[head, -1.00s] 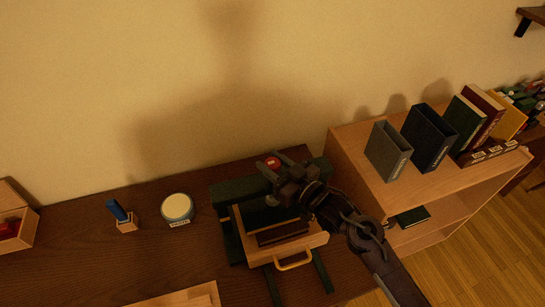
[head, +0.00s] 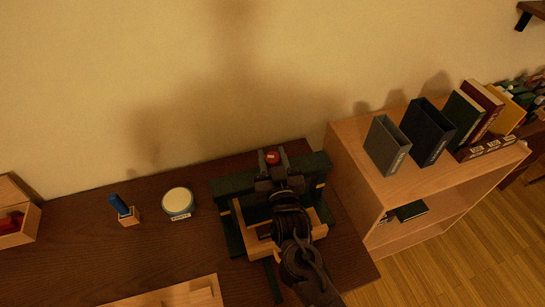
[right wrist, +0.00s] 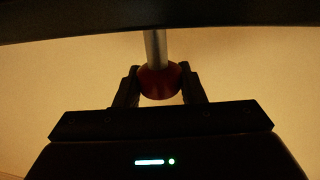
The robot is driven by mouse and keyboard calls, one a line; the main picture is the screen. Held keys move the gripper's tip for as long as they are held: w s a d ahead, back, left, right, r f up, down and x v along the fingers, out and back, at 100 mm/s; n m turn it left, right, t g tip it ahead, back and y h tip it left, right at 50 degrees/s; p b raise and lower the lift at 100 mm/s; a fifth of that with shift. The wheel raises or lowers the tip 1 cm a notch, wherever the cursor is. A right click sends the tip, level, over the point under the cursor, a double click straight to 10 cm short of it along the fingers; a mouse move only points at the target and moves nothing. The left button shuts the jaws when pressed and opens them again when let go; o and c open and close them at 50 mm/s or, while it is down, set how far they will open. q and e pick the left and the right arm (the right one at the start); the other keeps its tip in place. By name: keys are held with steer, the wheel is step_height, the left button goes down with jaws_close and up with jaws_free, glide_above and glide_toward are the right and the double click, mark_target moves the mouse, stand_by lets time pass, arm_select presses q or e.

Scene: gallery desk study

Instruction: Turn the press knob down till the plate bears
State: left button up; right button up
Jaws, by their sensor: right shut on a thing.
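The press (head: 233,184) is a dark green frame on the dark desk, with a light wooden part (head: 320,221) low in front. Its red knob (head: 272,157) is at the top of the frame. My right gripper (head: 273,163) is shut on the knob. In the right wrist view the red knob (right wrist: 159,83) sits between the two fingers, on a grey metal spindle (right wrist: 155,48). The plate and whatever lies under it are hidden by my right arm, so I cannot tell whether they touch. My left gripper is not in view.
Left of the press are a round white-topped tin (head: 177,201) and a blue-handled object in a wooden block (head: 121,208). A wooden board (head: 196,293) lies in front. A wooden shelf unit (head: 352,160) with binders and books stands close on the right.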

mark_target(274, 165)
stand_by(0.4)
steer(key=o, duration=1)
steer(key=shift+c, duration=0.2)
steer(key=s, duration=0.2)
steer(key=s+b, duration=0.1)
steer(key=s, duration=0.1)
steer(key=s+d+b, duration=0.1)
steer(key=s, duration=0.1)
steer(key=shift+s+d+f, duration=0.1)
steer(key=shift+s, duration=0.25)
steer(key=shift+s+d, duration=0.1)
steer(key=shift+s, duration=0.35)
